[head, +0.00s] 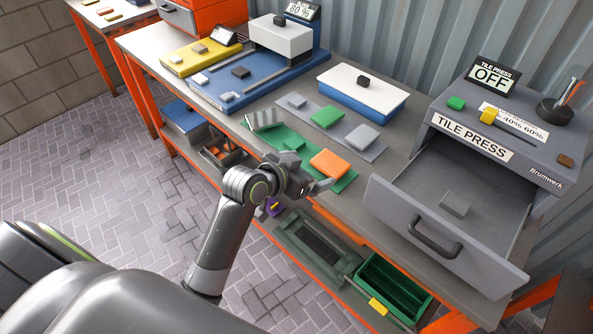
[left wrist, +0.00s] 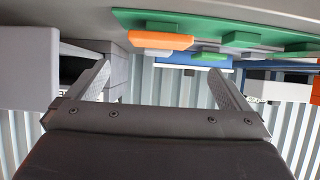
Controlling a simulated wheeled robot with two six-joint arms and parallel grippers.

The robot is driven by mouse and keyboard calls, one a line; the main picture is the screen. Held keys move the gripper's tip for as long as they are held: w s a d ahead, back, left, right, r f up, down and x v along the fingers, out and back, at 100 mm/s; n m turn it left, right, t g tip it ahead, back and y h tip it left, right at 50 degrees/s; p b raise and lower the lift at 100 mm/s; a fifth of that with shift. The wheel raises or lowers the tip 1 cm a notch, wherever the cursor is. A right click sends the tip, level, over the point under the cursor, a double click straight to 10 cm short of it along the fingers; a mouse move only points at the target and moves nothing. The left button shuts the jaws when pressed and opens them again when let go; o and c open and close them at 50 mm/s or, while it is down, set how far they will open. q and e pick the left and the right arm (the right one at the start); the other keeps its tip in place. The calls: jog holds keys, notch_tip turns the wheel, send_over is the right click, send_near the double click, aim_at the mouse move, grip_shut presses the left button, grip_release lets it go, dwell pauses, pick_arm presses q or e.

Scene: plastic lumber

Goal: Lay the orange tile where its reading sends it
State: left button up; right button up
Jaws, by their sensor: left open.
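The orange tile (head: 329,163) lies flat on a green mat (head: 342,183) at the middle of the bench. It also shows in the left wrist view (left wrist: 160,40), at the top, on the green mat. My left gripper (head: 318,185) is open and empty, beside the tile on its near-left side and apart from it. In the left wrist view both fingers stand apart (left wrist: 158,75) with nothing between them. The grey tile press (head: 473,148) has its drawer (head: 430,212) pulled open, with a grey block inside. Its sign (head: 490,75) reads OFF. My right gripper is out of view.
A grey mat (head: 372,152) holds a green tile (head: 328,117) and grey tiles. A white-topped blue box (head: 363,90) stands behind. A blue machine (head: 254,88) has a display (head: 299,10) reading 80%. A yellow device (head: 200,52) is beside it. A green crate (head: 392,290) sits below.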

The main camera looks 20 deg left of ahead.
pick_arm(q)
jog(key=v, duration=0.4)
jog(key=shift+s, duration=0.1)
jog(key=a+f+n+g+y, duration=0.1)
jog(key=a+f, duration=0.1)
jog(key=f, duration=0.7)
jog(key=a+f+n+g+y, duration=0.1)
jog(key=a+f+n+g, duration=0.15)
jog(key=f, duration=0.75)
jog(key=s+a+f+g+y, duration=0.1)
jog(key=s+a+f, duration=0.1)
jog(key=s+f, duration=0.45)
jog(key=s+a+f+g+y, duration=0.1)
jog(key=s+a+f, duration=0.15)
jog(key=f, duration=0.65)
jog(key=s+f+g, duration=0.1)
jog(key=s+f, duration=0.5)
jog(key=s, duration=0.4)
jog(key=s+a+f+g, duration=0.1)
jog(key=s+f, duration=0.4)
jog(key=s, duration=0.6)
jog(key=s+f+n+g+y, duration=0.1)
jog(key=s+f+g, duration=0.1)
jog(key=s+f, duration=0.4)
jog(key=s, duration=0.5)
jog(key=shift+a+f+g, duration=0.2)
jog(key=shift+f+g, duration=0.15)
